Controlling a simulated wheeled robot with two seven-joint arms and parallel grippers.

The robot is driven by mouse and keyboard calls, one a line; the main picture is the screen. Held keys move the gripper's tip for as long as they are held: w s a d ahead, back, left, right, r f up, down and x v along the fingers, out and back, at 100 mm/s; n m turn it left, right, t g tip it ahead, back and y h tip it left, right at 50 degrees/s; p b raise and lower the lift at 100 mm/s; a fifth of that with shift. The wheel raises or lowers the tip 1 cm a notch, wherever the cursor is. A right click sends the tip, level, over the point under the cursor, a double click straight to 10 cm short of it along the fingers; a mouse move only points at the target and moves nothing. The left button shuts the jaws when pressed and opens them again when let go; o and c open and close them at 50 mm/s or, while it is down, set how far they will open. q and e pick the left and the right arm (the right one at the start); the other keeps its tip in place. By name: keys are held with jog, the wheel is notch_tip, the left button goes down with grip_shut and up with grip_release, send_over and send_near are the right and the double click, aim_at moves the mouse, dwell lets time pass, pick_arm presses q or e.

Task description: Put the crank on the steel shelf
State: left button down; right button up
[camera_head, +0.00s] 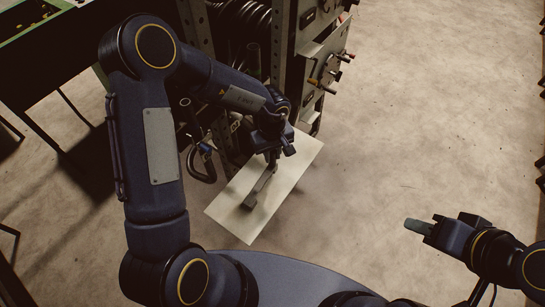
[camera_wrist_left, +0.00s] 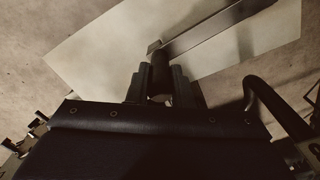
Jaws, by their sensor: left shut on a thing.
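The crank (camera_head: 262,184) is a dark grey bar with a short handle at one end. My left gripper (camera_head: 273,155) is shut on that handle and points down over the pale steel shelf (camera_head: 288,185). In the left wrist view the fingers (camera_wrist_left: 158,88) close around the dark round handle, and the crank's bar (camera_wrist_left: 215,28) runs off to the upper right above the shelf (camera_wrist_left: 95,55). I cannot tell whether the crank touches the shelf. My right gripper (camera_head: 422,227) is far from the crank at the lower right; its finger gap does not show clearly.
A grey rack (camera_head: 285,45) with coiled black hoses (camera_head: 240,15) stands behind the shelf. Several handles (camera_head: 325,80) stick out from its right side. A dark hooked tube (camera_head: 205,165) hangs left of the shelf. A green-edged bench (camera_head: 35,35) is at the upper left. The floor to the right is clear.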

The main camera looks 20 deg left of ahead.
pick_arm(q)
notch_tip(320, 180, down, 2)
jog(key=shift+f, duration=0.1)
jog(key=c, duration=1.3)
grip_release()
